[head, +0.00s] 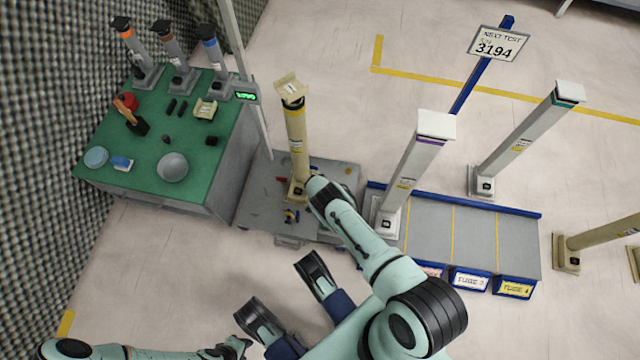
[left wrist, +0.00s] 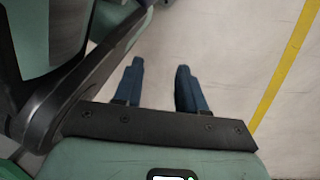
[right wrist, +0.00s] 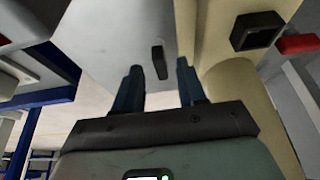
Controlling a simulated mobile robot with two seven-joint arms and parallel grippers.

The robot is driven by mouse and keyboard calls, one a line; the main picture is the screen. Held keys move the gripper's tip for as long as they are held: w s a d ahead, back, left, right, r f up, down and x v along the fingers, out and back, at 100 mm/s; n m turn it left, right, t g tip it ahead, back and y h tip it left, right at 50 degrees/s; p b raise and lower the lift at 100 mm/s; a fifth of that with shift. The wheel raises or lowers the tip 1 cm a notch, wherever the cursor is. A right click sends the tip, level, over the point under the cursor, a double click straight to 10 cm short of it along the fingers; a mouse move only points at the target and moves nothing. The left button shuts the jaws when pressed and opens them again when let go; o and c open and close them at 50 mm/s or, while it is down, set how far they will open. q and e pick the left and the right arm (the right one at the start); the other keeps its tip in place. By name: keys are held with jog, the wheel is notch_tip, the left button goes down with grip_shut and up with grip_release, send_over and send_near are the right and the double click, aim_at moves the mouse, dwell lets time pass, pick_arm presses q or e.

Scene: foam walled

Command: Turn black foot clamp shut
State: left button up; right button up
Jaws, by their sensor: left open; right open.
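The beige tube (head: 297,140) stands upright on its foot (head: 298,190) on a grey cart. In the right wrist view, a small black lever (right wrist: 158,62), seemingly the black foot clamp, is on a grey surface beside the beige tube (right wrist: 235,100). A black square knob (right wrist: 257,31) sits on the beige foot. My right gripper (right wrist: 156,72) is open, its blue fingers on either side of the lever's line; I cannot tell if they touch it. In the head view, my right arm hides that gripper. My left gripper (head: 240,345) is open and empty above bare floor (left wrist: 160,70).
The grey cart (head: 255,205) carries small coloured parts. Left is a green bench (head: 135,160) with a bowl (head: 172,167) and several tubes. A pole (head: 245,80) rises behind the cart.

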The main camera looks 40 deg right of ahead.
pick_arm(q)
jog(key=shift+s+a+f+g+b, duration=0.1)
jog(key=shift+s+f+g+b, duration=0.2)
jog(key=shift+s, duration=0.4)
jog(key=shift+s+a+f+g+b, duration=0.1)
jog(key=shift+s+f+g+b, duration=0.15)
jog(key=shift+s, duration=0.45)
pick_arm(e)
jog(key=shift+x, duration=0.9)
jog(key=shift+r, duration=0.1)
jog(key=shift+c, duration=0.3)
grip_shut()
